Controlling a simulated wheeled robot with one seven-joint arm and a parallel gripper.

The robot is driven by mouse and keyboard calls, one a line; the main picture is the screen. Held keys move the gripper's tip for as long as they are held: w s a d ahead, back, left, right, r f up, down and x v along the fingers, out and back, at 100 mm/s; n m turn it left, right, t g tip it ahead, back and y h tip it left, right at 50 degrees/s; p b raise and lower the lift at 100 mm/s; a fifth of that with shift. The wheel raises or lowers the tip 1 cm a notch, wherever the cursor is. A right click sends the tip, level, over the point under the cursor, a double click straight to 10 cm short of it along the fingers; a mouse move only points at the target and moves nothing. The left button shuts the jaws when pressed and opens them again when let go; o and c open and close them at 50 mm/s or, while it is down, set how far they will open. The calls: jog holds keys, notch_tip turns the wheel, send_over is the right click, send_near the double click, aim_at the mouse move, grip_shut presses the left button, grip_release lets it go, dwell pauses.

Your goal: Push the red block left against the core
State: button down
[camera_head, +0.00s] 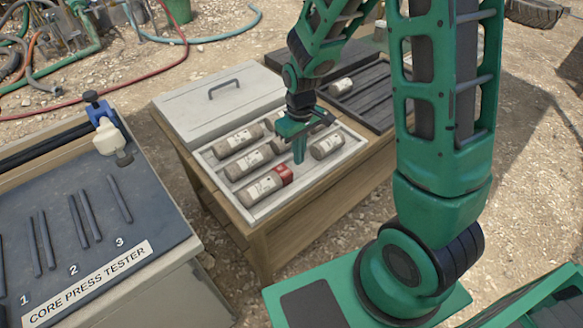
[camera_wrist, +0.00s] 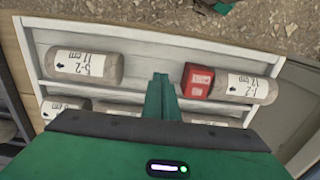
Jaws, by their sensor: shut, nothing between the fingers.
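The red block (camera_head: 283,173) sits in the front row of the white core tray, at the right end of a grey-brown core (camera_head: 260,188). My gripper (camera_head: 299,155) is shut and empty, pointing down just right of the block. In the wrist view its fingertips (camera_wrist: 161,84) show a small gap from the block. Whether the tips touch the tray floor cannot be told.
Another core (camera_head: 327,146) lies right of my gripper in the same row. Several cores lie in the rows behind. A white lid (camera_head: 215,100) with a handle is behind the tray, and a dark slatted tray (camera_head: 372,97) stands right. The core press tester (camera_head: 90,225) is left.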

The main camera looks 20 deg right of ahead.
notch_tip(320, 180, up, 8)
jog(key=shift+f, duration=0.2)
dwell(0.5)
dwell(0.3)
jog(key=s+d+r+m, duration=0.5)
jog(key=s+d+r, duration=0.2)
jog(key=s+d, duration=0.35)
jog(key=s+d+r+m, duration=0.1)
jog(key=s+d+m, duration=0.1)
jog(key=s, duration=0.5)
jog(key=s+d+r+m, duration=0.2)
jog(key=s+m, duration=0.1)
jog(key=s, duration=0.3)
jog(key=shift+s+d+r, duration=0.25)
jog(key=shift+s+d, duration=0.1)
jog(key=shift+d, duration=0.05)
jog(key=shift+w+f, duration=0.25)
jog(key=shift+w, duration=0.4)
